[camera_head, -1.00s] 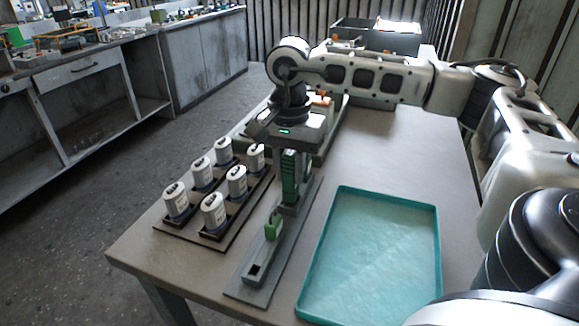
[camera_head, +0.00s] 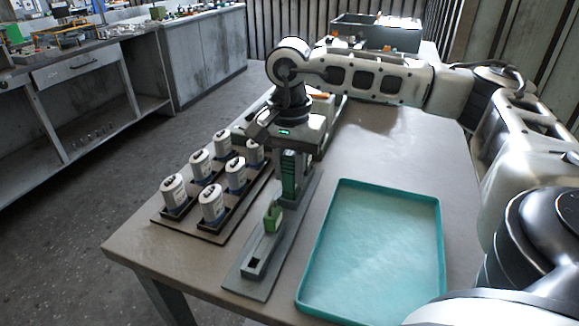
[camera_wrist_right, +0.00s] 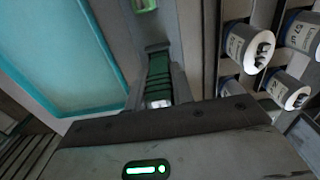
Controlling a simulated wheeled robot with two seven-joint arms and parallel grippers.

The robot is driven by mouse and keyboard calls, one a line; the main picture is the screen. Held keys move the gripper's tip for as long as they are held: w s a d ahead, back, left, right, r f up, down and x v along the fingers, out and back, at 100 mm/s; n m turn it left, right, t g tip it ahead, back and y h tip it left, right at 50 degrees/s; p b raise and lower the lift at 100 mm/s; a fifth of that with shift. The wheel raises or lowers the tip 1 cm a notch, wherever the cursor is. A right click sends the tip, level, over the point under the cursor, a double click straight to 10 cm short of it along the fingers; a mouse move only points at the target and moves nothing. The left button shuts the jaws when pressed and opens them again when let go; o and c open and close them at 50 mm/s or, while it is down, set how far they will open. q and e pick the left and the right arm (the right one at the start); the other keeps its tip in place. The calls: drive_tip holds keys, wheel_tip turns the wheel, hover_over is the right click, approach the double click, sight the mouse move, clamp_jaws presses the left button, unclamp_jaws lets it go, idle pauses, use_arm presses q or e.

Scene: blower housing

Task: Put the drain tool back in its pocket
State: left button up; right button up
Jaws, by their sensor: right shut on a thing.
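My right gripper (camera_head: 290,192) points down over the grey holder strip (camera_head: 246,287) and is shut on the drain tool (camera_head: 289,172). The tool is dark green and ribbed, and stands about upright between the fingers. It also shows in the right wrist view (camera_wrist_right: 158,68), with a bright end near the palm. Its lower end is hidden, so I cannot tell whether it is in a pocket. A smaller green piece (camera_head: 273,218) stands in the strip nearer the front. An open rectangular pocket (camera_head: 256,264) is at the strip's front end. My left gripper is not in view.
Several white capacitor cans (camera_head: 173,191) stand in dark racks left of the strip; some show in the right wrist view (camera_wrist_right: 248,47). A shallow teal tray (camera_head: 372,255) lies empty on the right. A grey bin (camera_head: 362,37) stands at the back. The table behind the tray is clear.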

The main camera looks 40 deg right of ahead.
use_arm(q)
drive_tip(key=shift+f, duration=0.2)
use_arm(e)
drive_tip(key=shift+f, duration=0.15)
drive_tip(key=o, duration=0.9)
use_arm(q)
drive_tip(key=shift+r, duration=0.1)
use_arm(e)
wheel_tip(320, 180, up, 10)
drive_tip(key=shift+r, duration=0.15)
use_arm(q)
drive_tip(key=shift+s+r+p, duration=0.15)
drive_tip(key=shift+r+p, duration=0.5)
drive_tip(key=shift+p, duration=0.5)
use_arm(e)
wheel_tip(320, 180, up, 6)
drive_tip(key=shift+f, duration=0.15)
